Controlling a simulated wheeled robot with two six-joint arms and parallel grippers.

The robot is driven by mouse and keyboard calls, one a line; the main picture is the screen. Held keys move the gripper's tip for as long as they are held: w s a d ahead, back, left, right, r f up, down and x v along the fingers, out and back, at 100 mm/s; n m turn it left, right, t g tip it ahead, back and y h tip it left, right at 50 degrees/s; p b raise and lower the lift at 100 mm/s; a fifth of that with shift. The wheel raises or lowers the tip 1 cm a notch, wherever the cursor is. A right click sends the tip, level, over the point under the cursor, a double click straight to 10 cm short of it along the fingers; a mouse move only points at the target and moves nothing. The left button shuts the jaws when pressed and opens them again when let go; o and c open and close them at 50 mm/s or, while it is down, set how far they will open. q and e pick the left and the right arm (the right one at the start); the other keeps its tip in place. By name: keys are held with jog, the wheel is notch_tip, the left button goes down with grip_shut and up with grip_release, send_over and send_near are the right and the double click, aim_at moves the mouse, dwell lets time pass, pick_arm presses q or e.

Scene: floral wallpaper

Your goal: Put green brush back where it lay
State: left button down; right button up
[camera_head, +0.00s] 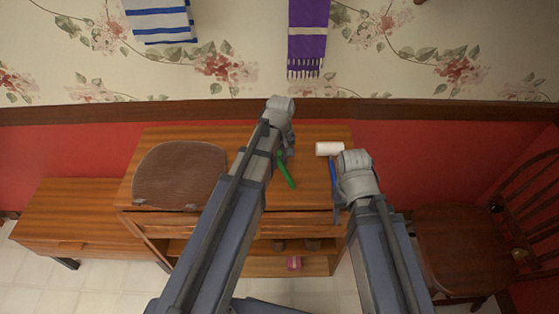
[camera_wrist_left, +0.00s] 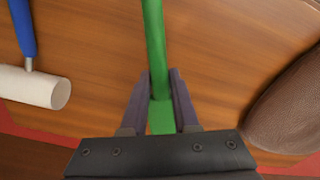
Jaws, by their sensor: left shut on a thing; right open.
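The green brush (camera_head: 288,172) is at the top of the wooden cabinet in the head view; it also shows in the left wrist view (camera_wrist_left: 153,45). My left gripper (camera_head: 284,154) is shut on its green handle, with one finger on each side in the left wrist view (camera_wrist_left: 159,85). I cannot tell whether the brush touches the wood. The brush's head end is not clearly visible. My right gripper (camera_head: 337,208) is at the cabinet's right front edge, open, its fingers mostly hidden by my own wrist.
A brown woven mat or seat (camera_head: 180,173) lies at the left. A wooden chair (camera_head: 455,235) stands at the right.

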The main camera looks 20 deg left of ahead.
pick_arm(q)
jog(key=shift+f, duration=0.15)
jog(key=c, duration=0.6)
grip_release()
notch_tip(320, 180, up, 8)
jog(key=p, duration=0.7)
jog(key=shift+s+d+p, duration=0.1)
jog(key=shift+p, duration=0.3)
